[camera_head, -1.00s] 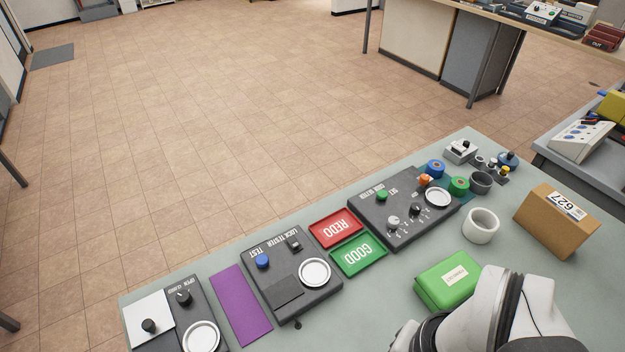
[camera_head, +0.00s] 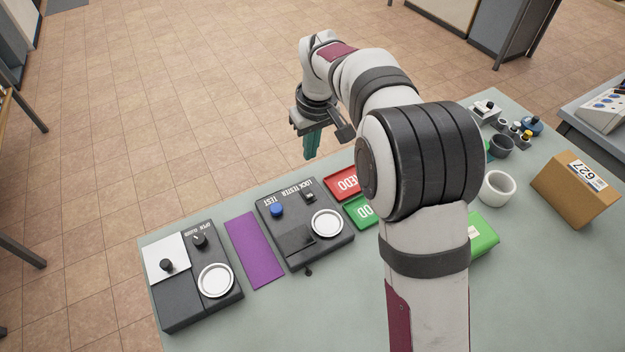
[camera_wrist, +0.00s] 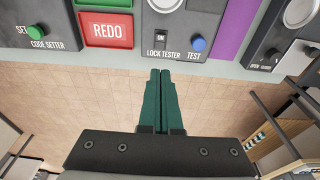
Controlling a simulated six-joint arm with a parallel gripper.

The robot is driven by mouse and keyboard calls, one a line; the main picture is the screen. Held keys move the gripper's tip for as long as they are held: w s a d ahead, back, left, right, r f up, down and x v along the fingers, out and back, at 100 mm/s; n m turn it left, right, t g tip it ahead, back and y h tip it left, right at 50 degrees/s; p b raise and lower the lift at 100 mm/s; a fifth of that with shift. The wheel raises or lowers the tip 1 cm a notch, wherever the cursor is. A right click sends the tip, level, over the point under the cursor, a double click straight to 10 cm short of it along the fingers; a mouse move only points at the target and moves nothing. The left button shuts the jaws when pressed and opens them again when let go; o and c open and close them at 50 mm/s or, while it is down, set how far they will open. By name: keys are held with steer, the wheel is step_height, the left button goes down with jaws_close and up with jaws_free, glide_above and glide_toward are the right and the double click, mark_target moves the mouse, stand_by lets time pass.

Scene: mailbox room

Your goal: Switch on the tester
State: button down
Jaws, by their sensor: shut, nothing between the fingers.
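The lock tester (camera_head: 284,232) is a dark box on the table. It has a blue TEST button (camera_head: 277,210), a small dark switch (camera_head: 308,195) and a round white disc (camera_head: 327,223). In the wrist view the switch (camera_wrist: 160,38) and the blue button (camera_wrist: 198,44) show near the top, beside the lettering. My gripper (camera_head: 312,154) is shut and empty, with teal fingers pointing down beyond the table's far edge. In the wrist view its fingertips (camera_wrist: 160,72) are in line with the switch and appear apart from the tester. The switch's position is too small to tell.
A purple mat (camera_head: 254,250) and a dark box with a knob (camera_head: 200,241) lie left of the tester. The red REDO tray (camera_head: 343,184) and green GOOD tray (camera_head: 358,211) lie right, partly behind my arm. A cardboard box (camera_head: 574,188) stands at right.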

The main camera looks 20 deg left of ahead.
mark_target(310, 196)
steer(key=f, duration=1.2)
steer(key=shift+w+a+f, duration=0.15)
steer(key=shift+w+f, duration=0.05)
steer(key=shift+f, duration=0.15)
steer(key=shift+s+f, duration=0.1)
steer(key=shift+f, duration=0.4)
steer(key=shift+s+d+f, duration=0.15)
steer(key=shift+d+f, duration=0.1)
steer(key=shift+f, duration=0.1)
steer(key=shift+w+a+r, duration=0.25)
steer(key=shift+w+a, duration=0.25)
steer(key=shift+a, duration=0.05)
